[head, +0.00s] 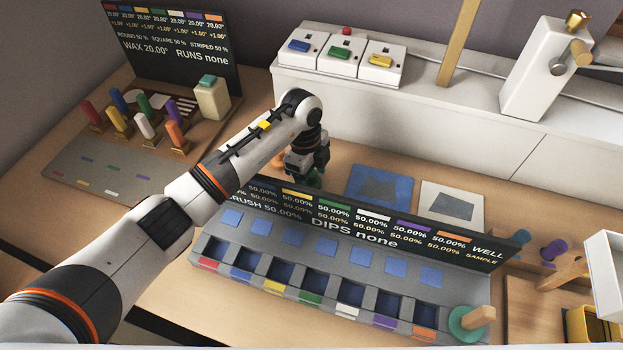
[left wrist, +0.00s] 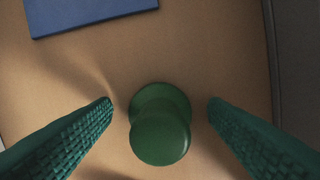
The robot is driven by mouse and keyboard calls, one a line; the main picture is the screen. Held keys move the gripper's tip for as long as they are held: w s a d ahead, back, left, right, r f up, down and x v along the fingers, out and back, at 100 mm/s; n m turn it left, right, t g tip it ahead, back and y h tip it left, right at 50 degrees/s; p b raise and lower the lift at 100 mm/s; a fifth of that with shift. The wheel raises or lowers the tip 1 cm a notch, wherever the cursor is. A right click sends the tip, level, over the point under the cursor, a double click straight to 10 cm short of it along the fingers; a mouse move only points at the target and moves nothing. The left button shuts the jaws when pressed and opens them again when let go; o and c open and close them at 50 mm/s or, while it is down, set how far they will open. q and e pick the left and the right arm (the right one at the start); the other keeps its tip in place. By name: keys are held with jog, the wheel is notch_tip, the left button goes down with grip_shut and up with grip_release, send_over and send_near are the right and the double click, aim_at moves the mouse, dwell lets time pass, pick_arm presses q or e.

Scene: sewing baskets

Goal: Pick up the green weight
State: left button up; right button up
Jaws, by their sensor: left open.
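The green weight (left wrist: 160,135) stands on the wooden table in the left wrist view, a round knob seen from above over a wider base. My left gripper (left wrist: 160,104) is open, with one finger on each side of the weight and a visible gap on both sides. In the head view my left gripper (head: 308,172) points down behind the long dark display panel. Only a little of the green weight (head: 316,182) shows there, mostly hidden by the gripper and the panel. My right gripper is not in view.
The tray of wells (head: 330,262) and its display panel (head: 380,222) stand in front of the gripper. A blue pad (head: 380,177) lies to its right; a white pad (head: 470,190) lies beyond. A white ledge (head: 300,82) runs behind. Colored pegs (head: 145,125) stand at left.

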pick_arm(q)
jog(key=c, duration=1.2)
